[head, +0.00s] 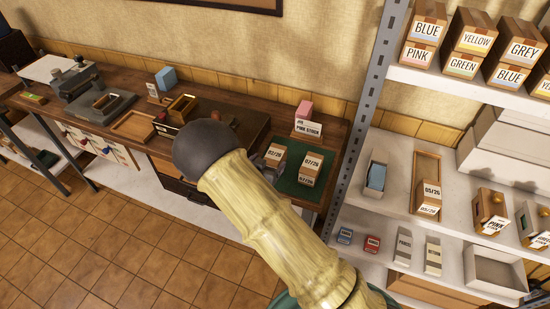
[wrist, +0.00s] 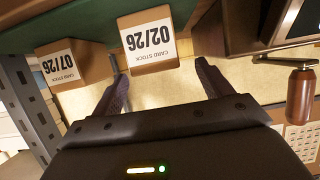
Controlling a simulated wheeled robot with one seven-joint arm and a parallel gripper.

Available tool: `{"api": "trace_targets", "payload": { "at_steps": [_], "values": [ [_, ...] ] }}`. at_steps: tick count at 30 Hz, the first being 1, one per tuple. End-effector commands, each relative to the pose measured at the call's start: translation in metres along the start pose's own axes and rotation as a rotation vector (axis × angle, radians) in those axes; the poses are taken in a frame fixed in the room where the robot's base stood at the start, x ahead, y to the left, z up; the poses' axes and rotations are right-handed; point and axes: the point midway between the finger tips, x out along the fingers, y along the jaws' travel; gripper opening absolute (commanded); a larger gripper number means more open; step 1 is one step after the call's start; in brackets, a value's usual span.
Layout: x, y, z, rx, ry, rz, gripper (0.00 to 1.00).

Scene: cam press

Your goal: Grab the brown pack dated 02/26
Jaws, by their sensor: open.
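The brown pack with a white label reading 02/26, CARD STOCK (wrist: 152,40), is at the top middle of the wrist view. My gripper (wrist: 163,71) is open, its two dark fingers spread just below this pack in the picture, with nothing held between them. Whether a finger touches the pack I cannot tell. A similar brown pack labelled 07/26 (wrist: 68,66) is to its left. In the head view the 02/26 pack (head: 275,154) and the 07/26 pack (head: 311,166) sit on a green mat (head: 291,186).
A pink block with a PINK STOCK card (head: 307,127) stands behind the packs. A metal shelf post (head: 366,105) rises to their right, with a 05/26 pack (head: 429,196) on the shelf beyond. In the wrist view a brown-handled object (wrist: 301,92) is at the right.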

Motion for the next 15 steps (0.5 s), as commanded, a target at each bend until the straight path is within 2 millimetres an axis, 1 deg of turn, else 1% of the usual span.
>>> {"api": "trace_targets", "payload": {
  "at_steps": [1, 3, 15],
  "values": [
    [0.0056, 0.0004, -0.0007, -0.001, 0.0, 0.001, 0.78],
    [0.0103, -0.0001, -0.0003, -0.001, -0.001, -0.001, 0.78],
    [0.0144, 0.0006, 0.0004, -0.002, -0.001, 0.0, 0.78]
  ]
}}
